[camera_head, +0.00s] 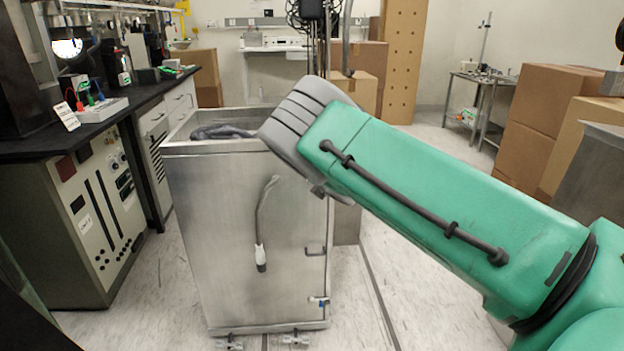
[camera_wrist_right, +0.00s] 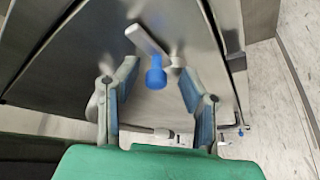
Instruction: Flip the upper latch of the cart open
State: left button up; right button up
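The metal cart (camera_head: 215,240) stands upright in the middle of the head view. In the right wrist view, the upper latch (camera_wrist_right: 147,40) is a pale metal bar with a blue knob (camera_wrist_right: 155,75) on the cart's face (camera_wrist_right: 65,70). My right gripper (camera_wrist_right: 155,88) is open, with one finger on each side of the blue knob and visible gaps to it. In the head view my right arm covers the cart's upper right corner and hides the latch and gripper. A lower latch with a blue tip (camera_head: 318,300) shows near the cart's bottom right. My left gripper is not in view.
A hose with a white and dark end (camera_head: 261,255) hangs on the cart's front. A black-topped workbench (camera_head: 100,125) with instruments stands left. Cardboard boxes (camera_head: 535,120) are stacked right. The floor (camera_head: 420,140) beyond my right arm is clear.

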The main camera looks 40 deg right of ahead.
jog(key=shift+s+a+r, duration=0.1)
jog(key=shift+a+r, duration=0.05)
jog(key=shift+r, duration=0.1)
jog(key=v, duration=1.1)
jog(key=shift+s, duration=0.3)
